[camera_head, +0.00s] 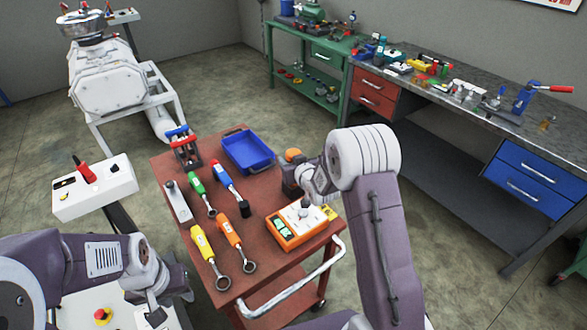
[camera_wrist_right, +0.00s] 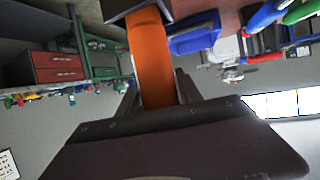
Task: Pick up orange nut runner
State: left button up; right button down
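The orange nut runner has an orange handle and a dark head. In the head view its orange end (camera_head: 292,155) shows at the right part of the red cart, beside my right wrist. In the right wrist view the orange handle (camera_wrist_right: 154,65) runs between the dark fingers of my right gripper (camera_wrist_right: 158,98), which lie close along both its sides. My right gripper is shut on it. Its fingers are mostly hidden in the head view. I cannot tell whether it is clear of the cart. My left gripper (camera_head: 170,298) is at the lower left, apart from the cart tools, fingers apart and empty.
A white control box (camera_head: 95,190) stands left. Workbenches (camera_head: 430,125) stand behind.

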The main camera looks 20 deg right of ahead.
jog(key=shift+r, duration=0.15)
jog(key=shift+w+r, duration=0.1)
jog(key=shift+r, duration=0.2)
notch_tip(320, 180, up, 17)
jog(key=p, duration=0.2)
jog(key=shift+r, duration=0.15)
